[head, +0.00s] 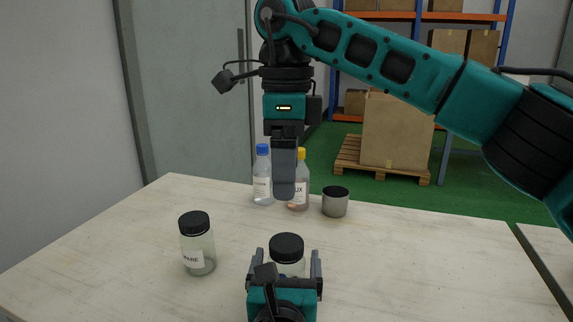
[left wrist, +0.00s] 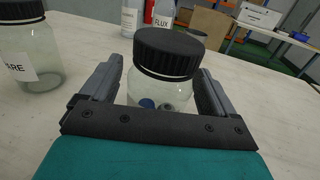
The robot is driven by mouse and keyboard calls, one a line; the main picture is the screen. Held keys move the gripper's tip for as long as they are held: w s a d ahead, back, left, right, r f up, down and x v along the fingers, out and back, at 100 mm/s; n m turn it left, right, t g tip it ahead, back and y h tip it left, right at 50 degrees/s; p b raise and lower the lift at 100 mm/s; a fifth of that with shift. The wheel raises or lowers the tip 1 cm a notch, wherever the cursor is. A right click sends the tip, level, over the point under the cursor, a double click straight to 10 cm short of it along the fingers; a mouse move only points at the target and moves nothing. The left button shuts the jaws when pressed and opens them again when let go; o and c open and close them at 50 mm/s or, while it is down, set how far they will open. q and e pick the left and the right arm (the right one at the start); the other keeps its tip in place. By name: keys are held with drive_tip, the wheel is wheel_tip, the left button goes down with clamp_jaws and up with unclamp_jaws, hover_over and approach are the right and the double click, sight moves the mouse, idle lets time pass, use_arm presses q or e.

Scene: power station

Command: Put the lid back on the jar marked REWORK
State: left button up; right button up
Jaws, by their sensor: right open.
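A clear jar (left wrist: 160,92) with a black lid (head: 287,247) on it stands at the front middle of the table. Its label is not visible, so I cannot tell whether it reads REWORK. A blue item and a greyish item show inside it in the left wrist view. My left gripper (head: 287,262) is open, with one finger on each side of this jar and small gaps. My right gripper (head: 284,196) points down above and behind the black lid, open and empty; its fingers overlap in view. Another lidded jar (head: 198,252), its label partly reading "ARE", stands to the left.
Behind stand a blue-capped bottle (head: 262,180), a yellow-capped bottle (head: 301,185) marked FLUX, partly hidden by my right gripper, and a metal cup (head: 335,204). The pale table (head: 420,265) is clear on the right. Boxes on a pallet (head: 380,172) are beyond it.

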use_arm(q)
drive_tip(key=shift+o, duration=0.7)
drive_tip(key=s+p, duration=0.1)
drive_tip(key=s, duration=0.3)
drive_tip(key=s+p, duration=0.1)
drive_tip(key=s, duration=0.3)
drive_tip(key=s+a+p, duration=0.1)
drive_tip(key=s, duration=0.4)
